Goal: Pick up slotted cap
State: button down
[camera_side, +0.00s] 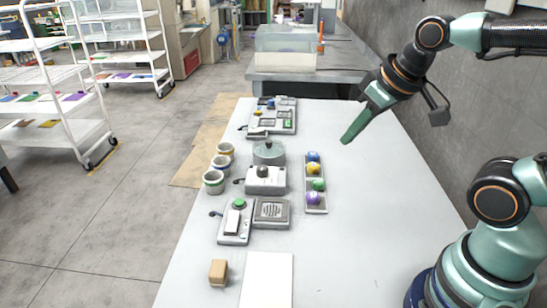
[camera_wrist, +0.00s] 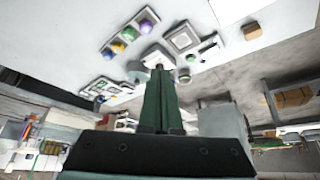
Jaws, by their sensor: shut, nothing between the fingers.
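I cannot tell for certain which piece is the slotted cap. A round grey lidded pot (camera_side: 268,153) stands mid-table in the side view, with a grey box with a dark knob (camera_side: 264,181) just in front of it. My gripper (camera_side: 346,140) hangs in the air above the table, right of these and of the ball tray, tilted downward. Its green fingers are together and hold nothing. In the wrist view the shut fingers (camera_wrist: 160,72) cover part of the scene near the knob box.
A tray (camera_side: 323,209) holds a row of coloured balls. Three cups (camera_side: 213,181) stand at the left edge. A switch panel (camera_side: 233,228), a grille panel (camera_side: 271,213), a wooden block (camera_side: 218,272) and a white sheet (camera_side: 266,280) lie nearer. A control panel (camera_side: 271,118) lies behind. The table's right side is clear.

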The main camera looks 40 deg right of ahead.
dwell(0.4)
jog(key=shift+c, duration=1.6)
grip_release()
jog(key=m+g, duration=0.6)
jog(key=m, duration=1.7)
send_over(313, 194)
notch_tip(313, 194, down, 12)
notch_tip(313, 194, down, 12)
jog(key=shift+r, duration=0.25)
